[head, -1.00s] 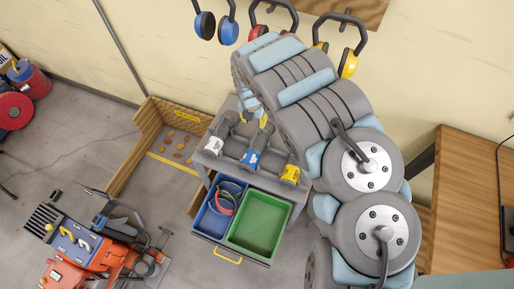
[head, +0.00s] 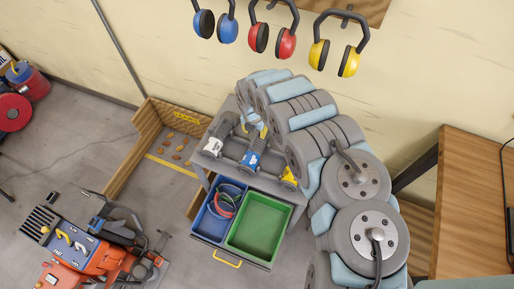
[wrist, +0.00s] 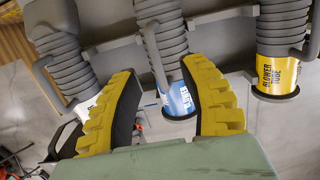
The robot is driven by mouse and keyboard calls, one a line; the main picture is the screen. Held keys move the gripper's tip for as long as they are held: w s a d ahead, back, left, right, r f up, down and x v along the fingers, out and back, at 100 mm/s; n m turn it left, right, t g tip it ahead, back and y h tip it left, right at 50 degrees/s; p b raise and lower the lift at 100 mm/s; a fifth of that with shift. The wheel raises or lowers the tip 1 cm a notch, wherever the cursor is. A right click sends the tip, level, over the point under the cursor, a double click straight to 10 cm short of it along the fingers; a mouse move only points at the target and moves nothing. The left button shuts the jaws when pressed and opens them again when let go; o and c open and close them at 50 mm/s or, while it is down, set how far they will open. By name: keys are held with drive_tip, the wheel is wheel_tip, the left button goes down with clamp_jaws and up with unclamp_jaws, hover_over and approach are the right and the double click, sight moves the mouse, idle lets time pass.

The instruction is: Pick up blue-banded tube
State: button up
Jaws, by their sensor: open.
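The blue-banded tube (head: 251,158) is a grey ribbed tube with a blue band near its lower end. It lies in the middle of a row of three on the grey cart rack (head: 228,167). In the wrist view the blue-banded tube (wrist: 179,101) shows between the two yellow ridged fingers of my gripper (wrist: 165,108). The fingers are spread and it looks free of them. The white-banded tube (head: 216,142) is on its left and the yellow-banded tube (head: 289,178) on its right, partly hidden by my arm.
Below the rack, an open drawer holds a blue bin (head: 216,213) with coiled hoses and an empty green bin (head: 260,222). Earmuffs (head: 271,36) hang on the wall behind. A wooden crate (head: 160,148) stands left, and a wooden table (head: 475,205) right.

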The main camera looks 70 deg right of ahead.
sight(255, 136)
drive_tip(key=shift+f, duration=0.1)
drive_tip(key=shift+w+d+f+b, duration=0.1)
drive_tip(key=shift+w+f+b, duration=0.1)
drive_tip(key=shift+f, duration=0.7)
drive_tip(key=shift+w+d+f+b, duration=0.1)
drive_tip(key=shift+f+b, duration=0.05)
drive_tip(key=shift+f, duration=0.7)
drive_tip(key=shift+d+f, duration=0.15)
drive_tip(key=shift+f, duration=0.6)
clamp_jaws()
